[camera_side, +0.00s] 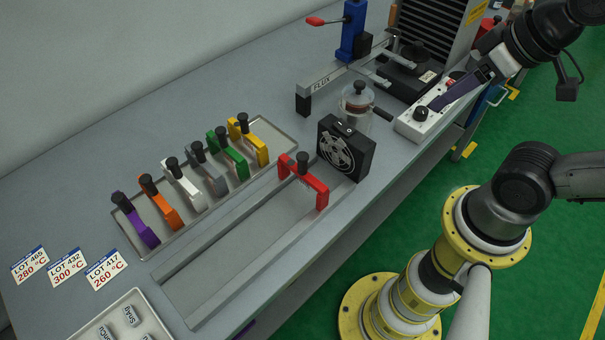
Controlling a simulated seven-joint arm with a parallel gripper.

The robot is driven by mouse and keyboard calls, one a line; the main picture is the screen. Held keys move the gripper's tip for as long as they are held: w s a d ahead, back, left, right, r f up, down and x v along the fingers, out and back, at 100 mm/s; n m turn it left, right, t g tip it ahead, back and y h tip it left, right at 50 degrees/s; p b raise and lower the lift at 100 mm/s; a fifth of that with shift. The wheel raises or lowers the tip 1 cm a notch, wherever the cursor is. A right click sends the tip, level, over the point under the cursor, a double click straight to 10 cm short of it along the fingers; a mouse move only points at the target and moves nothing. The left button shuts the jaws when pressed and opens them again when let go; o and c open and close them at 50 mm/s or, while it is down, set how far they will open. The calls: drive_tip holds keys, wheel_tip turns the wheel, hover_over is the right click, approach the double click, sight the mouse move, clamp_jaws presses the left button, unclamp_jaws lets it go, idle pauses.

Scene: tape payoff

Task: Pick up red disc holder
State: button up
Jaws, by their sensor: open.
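The red disc holder (316,186) is a red bracket with a black knob on top. It stands apart from the other coloured holders, at the upper end of the long railed channel (215,270), just left of the black fan (347,150). My gripper (462,89) is at the upper right, over the white control box, well away from the red holder. It is open, and nothing shows between its fingers, though they are small and dark here.
A tray (284,134) holds a row of purple, orange, white, grey, green and yellow holders. A clear jar (357,101) stands behind the fan. The white control box (414,125) is at the bench's right edge. Three lot cards (67,268) lie at left. The channel's lower part is clear.

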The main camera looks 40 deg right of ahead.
drive_tip(key=w+a+r+m+g, duration=0.1)
drive_tip(key=w+r+m, duration=0.3)
drive_tip(key=m, duration=0.7)
drive_tip(key=m+g, duration=0.5)
hover_over(303, 156)
wheel_tip(303, 156, down, 3)
wheel_tip(303, 156, down, 14)
drive_tip(key=shift+r, duration=0.25)
drive_tip(key=shift+c, duration=0.3)
